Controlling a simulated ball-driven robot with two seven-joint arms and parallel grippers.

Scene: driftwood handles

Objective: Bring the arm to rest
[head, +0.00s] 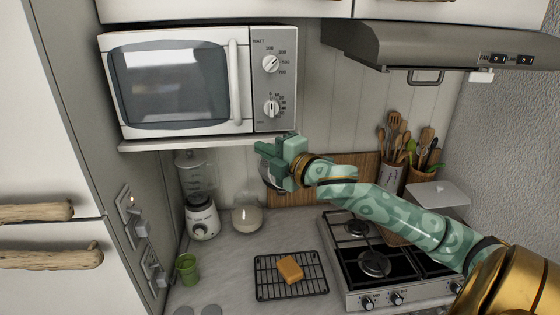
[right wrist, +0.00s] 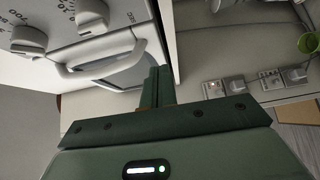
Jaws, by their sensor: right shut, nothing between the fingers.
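My right arm (head: 415,215) reaches in from the lower right in the head view, over the stove. My right gripper (head: 262,148) is shut and empty, just below the right part of the white microwave (head: 190,125). In the right wrist view the gripper's fingers (right wrist: 156,88) are together, with nothing between them. The microwave's handle (right wrist: 100,68) shows to the left of the fingers there, apart from them as far as I can tell. The microwave door looks shut. My left gripper is not in view.
The microwave stands on a shelf (head: 200,145). Below are a blender (head: 201,215), a glass jar (head: 246,218), a green cup (head: 187,268), and a rack (head: 262,285) bearing a sponge-like block (head: 290,269). The stove (head: 375,300) and utensil holders (head: 391,178) are at right; a hood (head: 420,45) hangs above.

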